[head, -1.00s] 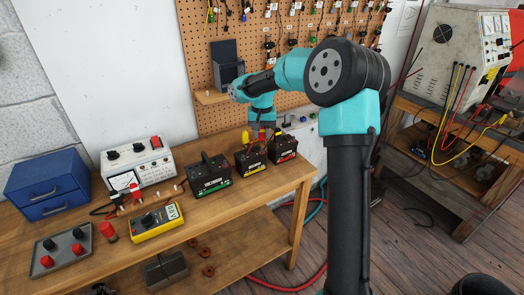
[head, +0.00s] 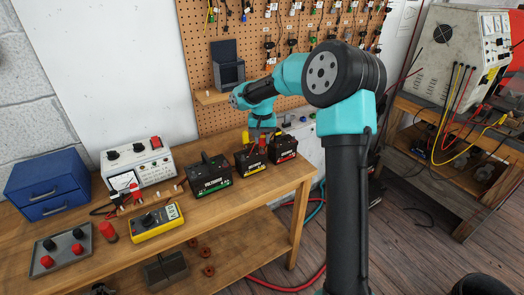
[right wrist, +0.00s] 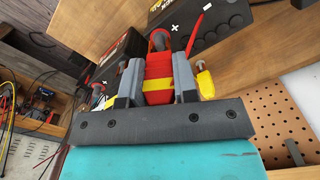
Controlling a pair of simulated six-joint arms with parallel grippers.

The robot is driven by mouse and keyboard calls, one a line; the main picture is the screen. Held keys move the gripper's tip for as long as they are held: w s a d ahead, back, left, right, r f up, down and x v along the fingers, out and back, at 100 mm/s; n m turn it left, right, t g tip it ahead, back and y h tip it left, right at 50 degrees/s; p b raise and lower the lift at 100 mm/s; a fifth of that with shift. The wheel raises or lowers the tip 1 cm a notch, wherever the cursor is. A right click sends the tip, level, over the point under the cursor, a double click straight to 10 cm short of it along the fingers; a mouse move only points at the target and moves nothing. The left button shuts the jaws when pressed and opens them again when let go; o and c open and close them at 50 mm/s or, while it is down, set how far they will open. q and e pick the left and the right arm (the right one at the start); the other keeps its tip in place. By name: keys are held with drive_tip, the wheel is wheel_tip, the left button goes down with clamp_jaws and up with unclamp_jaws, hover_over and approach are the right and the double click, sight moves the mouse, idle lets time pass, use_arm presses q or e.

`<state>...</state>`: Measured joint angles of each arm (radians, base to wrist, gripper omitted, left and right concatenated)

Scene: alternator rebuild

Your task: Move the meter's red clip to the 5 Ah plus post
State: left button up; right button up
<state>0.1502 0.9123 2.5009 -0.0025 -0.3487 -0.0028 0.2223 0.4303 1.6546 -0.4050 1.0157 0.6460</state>
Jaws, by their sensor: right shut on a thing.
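The yellow meter (head: 157,221) lies on the bench with a lit display. My right gripper (head: 259,137) is over the middle of the three black batteries (head: 250,163). In the right wrist view its two fingers (right wrist: 158,82) are shut on a red clip with a yellow band (right wrist: 158,70). A post with a red base (right wrist: 159,41) shows just beyond the clip; I cannot tell whether they touch. Plus signs show on two battery tops, but the 5 Ah marking is not readable. The right-hand battery (head: 285,149) has a red label. My left gripper is not in view.
A green-labelled battery (head: 209,180) stands left of the middle one. A yellow cap (right wrist: 205,84) sits close beside the right finger. A power supply (head: 140,163), blue drawers (head: 48,185) and a grey tray (head: 62,248) occupy the left bench. A pegboard (head: 210,65) stands behind.

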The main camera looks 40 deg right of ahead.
drive_tip(key=shift+f, duration=0.25)
drive_tip(key=o, duration=0.8)
drive_tip(key=shift+r, duration=0.15)
drive_tip(key=shift+r, duration=4.1)
